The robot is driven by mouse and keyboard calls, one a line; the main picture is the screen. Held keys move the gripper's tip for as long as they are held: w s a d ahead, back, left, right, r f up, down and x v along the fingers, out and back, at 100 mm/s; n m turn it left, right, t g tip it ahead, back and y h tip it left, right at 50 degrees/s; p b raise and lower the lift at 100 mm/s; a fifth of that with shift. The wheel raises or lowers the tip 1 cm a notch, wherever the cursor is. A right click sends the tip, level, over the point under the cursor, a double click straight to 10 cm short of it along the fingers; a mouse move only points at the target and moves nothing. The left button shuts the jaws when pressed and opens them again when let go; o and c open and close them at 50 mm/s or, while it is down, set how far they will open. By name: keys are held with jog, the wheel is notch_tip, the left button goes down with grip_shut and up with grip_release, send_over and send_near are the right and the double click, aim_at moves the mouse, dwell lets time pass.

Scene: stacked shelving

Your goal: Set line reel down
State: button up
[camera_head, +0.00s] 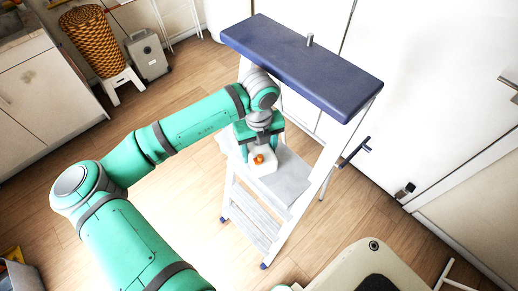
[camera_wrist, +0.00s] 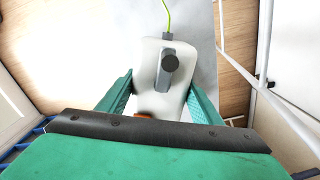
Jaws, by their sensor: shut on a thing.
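The line reel is a white, rounded block with an orange part, seen in the head view (camera_head: 262,166). In the wrist view the reel (camera_wrist: 150,68) also shows a grey piece with a dark round knob, and a yellow-green line runs from its far end. My gripper (camera_head: 259,147) is shut on the reel, with one green finger on each side in the wrist view (camera_wrist: 160,98). The reel is over the pale lower platform (camera_head: 289,181) of a white step stand. I cannot tell whether it touches the platform. My gripper hides part of the reel.
The stand's thick blue top (camera_head: 300,62) sits above and behind my gripper, with a small metal cylinder (camera_head: 310,40) on it. White uprights flank the platform. A beige rounded object (camera_head: 345,268) is at the front right. Wooden floor is open to the left.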

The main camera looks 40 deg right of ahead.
aim_at(259, 148)
jog(key=shift+f, duration=0.3)
jog(key=o, duration=1.5)
jog(key=shift+r, duration=0.1)
notch_tip(259, 148, up, 11)
jog(key=shift+f, duration=0.15)
